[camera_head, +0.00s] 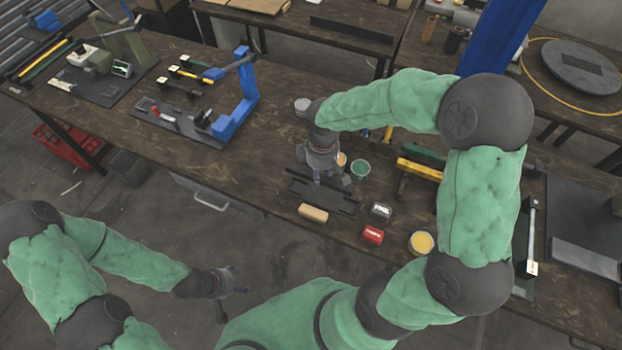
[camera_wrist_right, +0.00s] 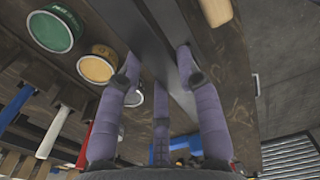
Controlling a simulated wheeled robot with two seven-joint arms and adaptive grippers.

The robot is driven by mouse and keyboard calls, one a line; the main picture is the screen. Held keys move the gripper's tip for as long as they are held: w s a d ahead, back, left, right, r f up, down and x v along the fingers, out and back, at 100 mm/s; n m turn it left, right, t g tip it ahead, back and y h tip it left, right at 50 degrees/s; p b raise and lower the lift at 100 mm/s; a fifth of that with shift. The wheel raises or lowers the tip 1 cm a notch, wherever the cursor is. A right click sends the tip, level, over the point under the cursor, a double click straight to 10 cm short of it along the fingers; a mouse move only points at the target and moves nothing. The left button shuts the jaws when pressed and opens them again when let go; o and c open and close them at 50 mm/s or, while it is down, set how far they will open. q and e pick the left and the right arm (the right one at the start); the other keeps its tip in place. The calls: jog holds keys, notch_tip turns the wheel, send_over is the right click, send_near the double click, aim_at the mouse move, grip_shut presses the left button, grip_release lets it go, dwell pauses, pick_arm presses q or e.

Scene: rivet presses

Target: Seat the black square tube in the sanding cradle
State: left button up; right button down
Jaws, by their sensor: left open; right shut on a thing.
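The black square tube (camera_wrist_right: 155,50) lies between the fingers of my right gripper (camera_wrist_right: 155,62) in the wrist view, and the gripper is shut on it. In the head view my right gripper (camera_head: 328,180) points down over the dark sanding cradle (camera_head: 325,203) on the bench. There the tube is hard to tell apart from the dark cradle, and the fingers partly cover it. I cannot tell whether the tube touches the cradle. My left gripper (camera_head: 222,290) is open and empty, out in front of the bench over the floor.
A green tin (camera_head: 360,168) stands beside my right gripper. A blue press (camera_head: 235,105) stands to the left.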

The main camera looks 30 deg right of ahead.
aim_at(324, 195)
jog(key=shift+s+d+f, duration=0.1)
jog(key=shift+s+d, duration=0.3)
jog(key=shift+d, duration=0.15)
pick_arm(q)
jog(key=shift+s+d, duration=0.15)
jog(key=shift+s, duration=0.05)
pick_arm(e)
jog(key=shift+w, duration=0.1)
pick_arm(q)
jog(key=shift+r, duration=0.15)
pick_arm(e)
jog(key=shift+f, duration=0.1)
pick_arm(q)
jog(key=shift+f+b, duration=2.45)
jog(key=shift+f, duration=0.1)
pick_arm(e)
jog(key=shift+f, duration=3.65)
pick_arm(q)
jog(key=shift+f+b, duration=0.45)
pick_arm(e)
jog(key=shift+f, duration=0.65)
jog(key=c, duration=0.8)
grip_release()
